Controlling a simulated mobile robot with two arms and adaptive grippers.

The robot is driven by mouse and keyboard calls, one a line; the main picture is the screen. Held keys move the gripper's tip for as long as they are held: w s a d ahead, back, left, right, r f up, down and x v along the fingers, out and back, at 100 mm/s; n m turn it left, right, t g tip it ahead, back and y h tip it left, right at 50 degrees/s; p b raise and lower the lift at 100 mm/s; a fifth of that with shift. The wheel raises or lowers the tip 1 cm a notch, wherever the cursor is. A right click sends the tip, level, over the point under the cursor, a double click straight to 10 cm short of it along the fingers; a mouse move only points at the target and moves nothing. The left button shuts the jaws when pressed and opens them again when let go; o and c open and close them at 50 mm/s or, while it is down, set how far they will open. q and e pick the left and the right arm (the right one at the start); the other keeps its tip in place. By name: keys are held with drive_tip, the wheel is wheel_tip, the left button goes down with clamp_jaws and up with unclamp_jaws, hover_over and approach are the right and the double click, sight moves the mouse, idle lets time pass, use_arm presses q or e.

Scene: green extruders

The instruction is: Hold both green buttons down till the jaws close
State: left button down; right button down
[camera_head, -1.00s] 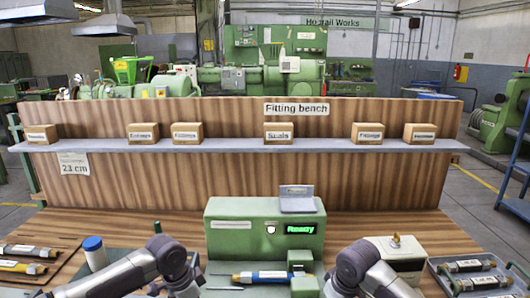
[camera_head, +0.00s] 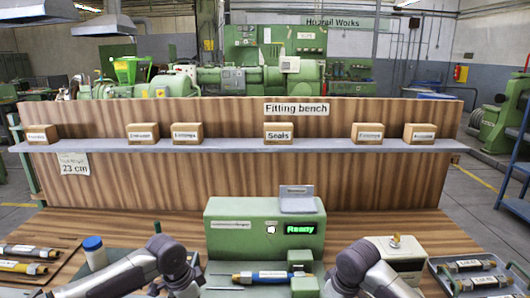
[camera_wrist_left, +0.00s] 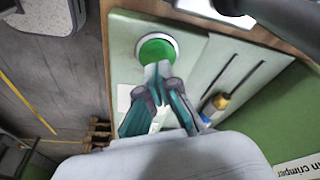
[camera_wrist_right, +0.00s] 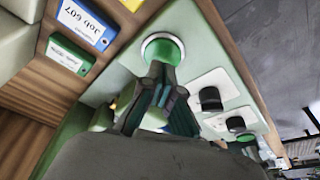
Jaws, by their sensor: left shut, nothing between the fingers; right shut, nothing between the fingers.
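The green crimper (camera_head: 265,228) stands on the bench with a lit display reading "Ready" (camera_head: 300,228). A blue-banded hose (camera_head: 262,276) lies across its front. In the left wrist view, a round green button (camera_wrist_left: 157,50) in a pale ring sits just beyond the tips of my left gripper (camera_wrist_left: 160,70), which is shut and empty. In the right wrist view, the other green button (camera_wrist_right: 162,51) is just beyond my shut, empty right gripper (camera_wrist_right: 160,72). The fingertips overlap each button's near edge; I cannot tell whether they touch. Both grippers are hidden in the head view.
Hoses lie on a board (camera_head: 70,262) at left and in a tray (camera_head: 435,266) at right. A blue-capped bottle (camera_head: 95,250) stands near my left arm. Black knobs (camera_wrist_right: 210,98) sit beside the right button. A shelf (camera_head: 230,146) with labelled boxes runs behind.

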use_arm(q)
drive_tip(key=shift+s+f, duration=0.1)
drive_tip(key=shift+f, duration=1.2)
idle(1.4)
use_arm(e)
drive_tip(key=shift+s+f, duration=0.15)
drive_tip(key=shift+f, duration=1.2)
idle(1.5)
drive_tip(key=w+a+v, duration=0.1)
drive_tip(key=v, duration=0.7)
drive_tip(key=shift+w+r, duration=0.25)
drive_tip(key=shift+w, duration=0.2)
use_arm(q)
drive_tip(key=w+d+v, duration=0.1)
drive_tip(key=v, duration=0.7)
drive_tip(key=shift+d+r, duration=0.25)
drive_tip(key=shift+d, duration=0.1)
drive_tip(key=shift+w, duration=0.1)
